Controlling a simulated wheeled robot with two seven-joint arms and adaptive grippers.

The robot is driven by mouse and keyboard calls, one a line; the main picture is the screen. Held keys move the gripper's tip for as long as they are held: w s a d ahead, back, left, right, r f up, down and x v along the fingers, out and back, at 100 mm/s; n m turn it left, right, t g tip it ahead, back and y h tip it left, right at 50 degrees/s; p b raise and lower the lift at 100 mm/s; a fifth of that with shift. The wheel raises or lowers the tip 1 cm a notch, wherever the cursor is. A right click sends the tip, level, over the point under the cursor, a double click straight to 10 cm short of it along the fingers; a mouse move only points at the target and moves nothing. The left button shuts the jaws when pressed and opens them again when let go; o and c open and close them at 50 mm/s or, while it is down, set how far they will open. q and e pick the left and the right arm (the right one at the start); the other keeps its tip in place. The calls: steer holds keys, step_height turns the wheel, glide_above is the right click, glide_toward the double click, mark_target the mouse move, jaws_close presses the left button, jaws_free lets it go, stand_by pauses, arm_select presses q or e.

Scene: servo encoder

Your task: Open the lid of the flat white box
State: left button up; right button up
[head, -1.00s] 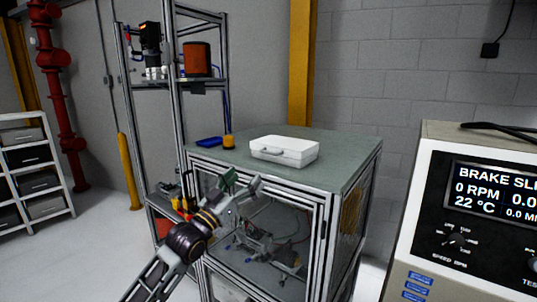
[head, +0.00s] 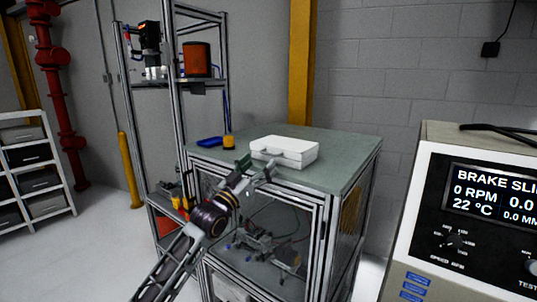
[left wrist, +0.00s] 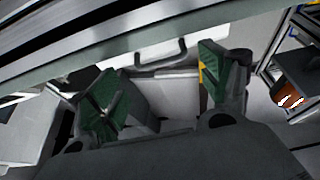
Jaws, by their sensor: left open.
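The flat white box (head: 285,150) lies shut on the green-grey top of the cabinet, with its handle on the front side. In the left wrist view the box (left wrist: 165,85) and its handle (left wrist: 160,55) show beyond and between the fingers. My left gripper (head: 258,168) is open and empty, just in front of the box near the front edge of the cabinet top. In the left wrist view its green-padded fingers (left wrist: 158,88) stand wide apart. It seems apart from the box. My right gripper is not in view.
The cabinet top (head: 345,165) is clear right of the box. A blue tray (head: 209,142) and a yellow-orange cylinder (head: 228,142) stand left of it. A metal-framed shelf (head: 180,90) rises behind on the left. A brake test console (head: 480,220) stands at the right.

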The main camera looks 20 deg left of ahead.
mark_target(268, 154)
arm_select(q)
steer(key=x, duration=0.4)
steer(key=shift+w+r+p, duration=0.15)
steer(key=shift+p, duration=0.25)
steer(key=shift+w+d+r, duration=0.2)
steer(key=shift+w+d, duration=0.1)
steer(key=shift+w, duration=0.35)
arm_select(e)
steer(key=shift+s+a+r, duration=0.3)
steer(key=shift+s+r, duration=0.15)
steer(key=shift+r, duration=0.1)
arm_select(q)
steer(key=shift+c, duration=0.2)
steer(key=c, duration=1.1)
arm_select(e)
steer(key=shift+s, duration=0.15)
arm_select(q)
steer(key=shift+r, duration=0.2)
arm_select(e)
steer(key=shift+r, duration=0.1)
